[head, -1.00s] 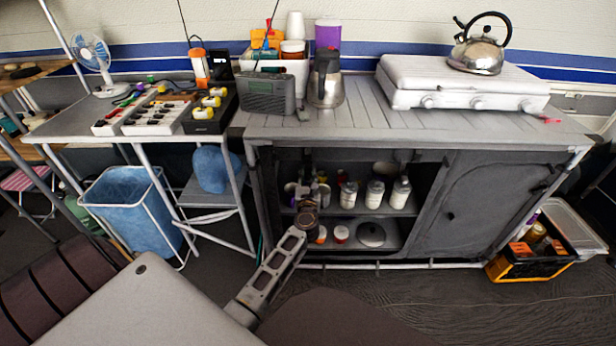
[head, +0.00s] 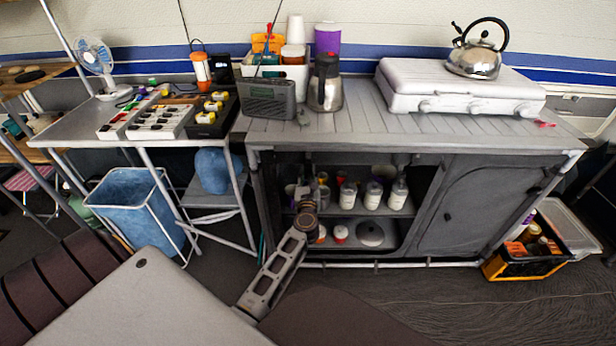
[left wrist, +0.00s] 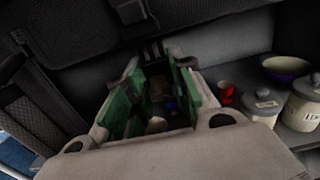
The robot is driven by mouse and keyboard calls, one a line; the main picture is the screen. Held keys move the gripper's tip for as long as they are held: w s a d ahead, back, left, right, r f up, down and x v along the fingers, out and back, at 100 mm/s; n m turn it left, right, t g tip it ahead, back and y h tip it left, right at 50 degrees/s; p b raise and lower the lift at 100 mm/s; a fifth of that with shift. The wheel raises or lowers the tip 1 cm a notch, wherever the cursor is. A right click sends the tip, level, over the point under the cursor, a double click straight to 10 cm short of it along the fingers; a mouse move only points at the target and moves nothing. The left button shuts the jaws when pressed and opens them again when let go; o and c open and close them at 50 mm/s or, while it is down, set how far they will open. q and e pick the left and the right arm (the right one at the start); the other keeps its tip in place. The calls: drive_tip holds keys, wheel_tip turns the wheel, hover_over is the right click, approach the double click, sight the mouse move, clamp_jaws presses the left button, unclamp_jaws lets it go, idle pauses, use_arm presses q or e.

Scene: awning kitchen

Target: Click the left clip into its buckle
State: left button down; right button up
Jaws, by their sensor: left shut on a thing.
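My left gripper (head: 304,192) reaches into the open left bay of the grey fabric cabinet (head: 497,205). In the left wrist view its two green-padded fingers (left wrist: 158,68) stand a little apart, shut on a small dark piece (left wrist: 153,50) at their tips, which looks like the left clip. That piece lies just below the cabinet's dark fabric edge. A black buckle-like fitting (left wrist: 132,11) on a strap shows above and left of the fingertips. Shadow hides whether clip and buckle touch. In the head view clip and buckle are too small to make out. My right gripper is not in view.
White canisters (head: 373,195) and a lid stand on the cabinet shelves, right of the gripper. A red cup (left wrist: 226,92) is close to the right finger in the left wrist view. A blue bin (head: 135,208) stands left; a black-and-orange crate (head: 525,262) stands right.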

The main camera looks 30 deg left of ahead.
use_arm(q)
drive_tip(key=c, duration=1.4)
unclamp_jaws()
drive_tip(key=shift+o, duration=0.2)
drive_tip(key=shift+s+d, duration=0.1)
drive_tip(key=shift+s, duration=0.05)
drive_tip(key=shift+v, duration=3.55)
